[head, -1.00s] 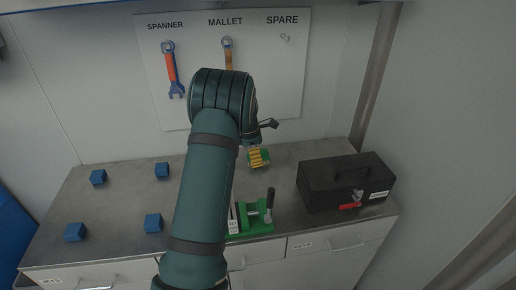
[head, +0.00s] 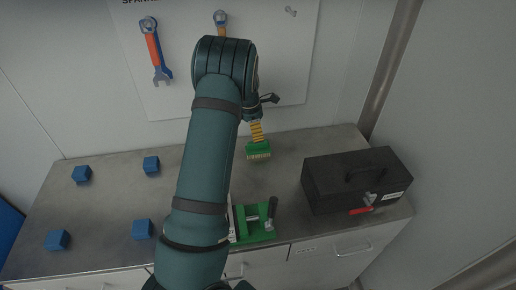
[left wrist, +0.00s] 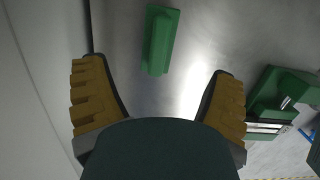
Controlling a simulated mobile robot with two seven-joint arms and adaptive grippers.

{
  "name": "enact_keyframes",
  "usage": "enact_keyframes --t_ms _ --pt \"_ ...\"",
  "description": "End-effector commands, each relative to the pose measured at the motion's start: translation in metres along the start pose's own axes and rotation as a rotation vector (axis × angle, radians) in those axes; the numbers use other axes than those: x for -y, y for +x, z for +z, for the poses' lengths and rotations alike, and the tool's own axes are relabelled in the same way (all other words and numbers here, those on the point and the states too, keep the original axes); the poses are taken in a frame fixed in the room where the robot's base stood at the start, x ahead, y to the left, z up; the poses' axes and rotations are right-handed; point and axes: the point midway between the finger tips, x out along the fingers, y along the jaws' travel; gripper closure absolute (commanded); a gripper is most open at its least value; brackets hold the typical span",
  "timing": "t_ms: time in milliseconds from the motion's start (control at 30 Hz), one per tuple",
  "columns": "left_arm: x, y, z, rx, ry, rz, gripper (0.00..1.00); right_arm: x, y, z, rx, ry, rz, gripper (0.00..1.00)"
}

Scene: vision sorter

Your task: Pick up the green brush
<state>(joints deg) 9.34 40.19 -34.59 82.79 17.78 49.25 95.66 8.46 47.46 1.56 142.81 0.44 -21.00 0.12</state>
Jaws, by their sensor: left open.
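The green brush (head: 258,151) rests on the grey bench behind the vise, with a pale bristle row facing me. In the left wrist view its plain green back (left wrist: 160,40) lies just past the gap between my fingertips, apart from both. My left gripper (left wrist: 156,68) is open and empty, with yellow ridged pads on its fingers. In the head view the arm hides much of this gripper; a yellow pad (head: 256,131) shows just above the brush. My right gripper is not in view.
A green vise (head: 258,224) stands at the bench front, partly behind my arm. A black toolbox (head: 335,190) is to its right. Several blue blocks (head: 151,165) sit on the left of the bench. A tool board (head: 180,90) with a spanner (head: 155,52) hangs behind.

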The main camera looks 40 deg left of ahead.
Motion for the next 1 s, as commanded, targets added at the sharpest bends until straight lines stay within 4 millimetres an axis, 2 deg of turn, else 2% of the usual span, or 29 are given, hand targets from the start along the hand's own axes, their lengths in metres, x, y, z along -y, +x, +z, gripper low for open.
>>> enact_keyframes --t_ms 33,200,567,833,1000 --pt "0.0 0.013 -0.001 -0.002 0.0 -0.002 0.15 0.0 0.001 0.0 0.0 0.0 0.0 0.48" --pt "0.0 0.041 -0.001 -0.001 0.0 -0.002 0.15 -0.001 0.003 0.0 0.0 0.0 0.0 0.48" --pt "0.0 0.064 -0.002 -0.001 -0.001 -0.001 0.15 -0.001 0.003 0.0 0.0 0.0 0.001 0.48" --pt "0.0 0.101 -0.005 0.0 0.0 -0.001 0.15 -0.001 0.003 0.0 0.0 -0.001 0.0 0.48" --pt "0.0 0.107 -0.004 0.001 0.001 0.001 0.15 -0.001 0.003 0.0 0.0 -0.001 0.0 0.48"
